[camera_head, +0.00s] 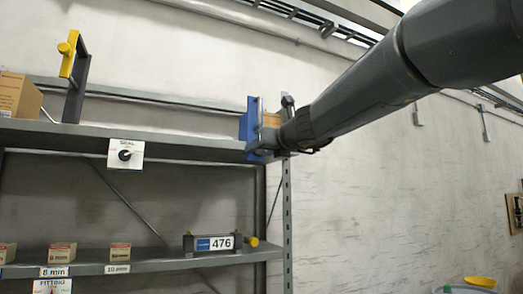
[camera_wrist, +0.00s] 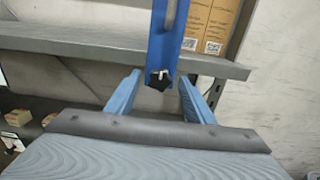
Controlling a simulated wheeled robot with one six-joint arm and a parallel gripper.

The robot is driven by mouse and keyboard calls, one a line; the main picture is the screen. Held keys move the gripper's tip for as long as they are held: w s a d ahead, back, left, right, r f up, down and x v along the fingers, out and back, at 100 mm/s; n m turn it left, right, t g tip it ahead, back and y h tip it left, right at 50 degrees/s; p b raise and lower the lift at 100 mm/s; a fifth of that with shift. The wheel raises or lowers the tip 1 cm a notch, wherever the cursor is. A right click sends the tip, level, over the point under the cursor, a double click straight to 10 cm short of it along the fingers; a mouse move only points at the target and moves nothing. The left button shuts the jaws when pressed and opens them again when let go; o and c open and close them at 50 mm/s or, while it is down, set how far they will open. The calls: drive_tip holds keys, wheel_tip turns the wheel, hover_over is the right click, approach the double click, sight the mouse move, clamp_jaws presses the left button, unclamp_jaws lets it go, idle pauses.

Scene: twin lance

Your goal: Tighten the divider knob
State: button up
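A blue upright divider (camera_head: 251,118) stands at the right end of the upper shelf. In the wrist view the blue divider (camera_wrist: 168,38) has a slot, and a small black knob (camera_wrist: 158,79) with a pale mark sits at its lower end. My gripper (camera_wrist: 160,77) is open, its two blue fingers left and right of the knob, with gaps on both sides. In the head view my gripper (camera_head: 272,145) is at the shelf's right end and hides the knob. Another divider with a yellow plate and round yellow knob (camera_head: 64,48) stands at the left.
A cardboard box (camera_wrist: 210,25) is behind the blue divider. The lower shelf (camera_head: 160,261) holds small boxes and a device marked 476 (camera_head: 213,243). A shelf post (camera_head: 287,220) stands near my gripper.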

drive_tip(key=b+v, duration=0.1)
drive_tip(key=v, duration=0.6)
drive_tip(key=shift+s, duration=0.35)
drive_tip(key=shift+d, duration=0.15)
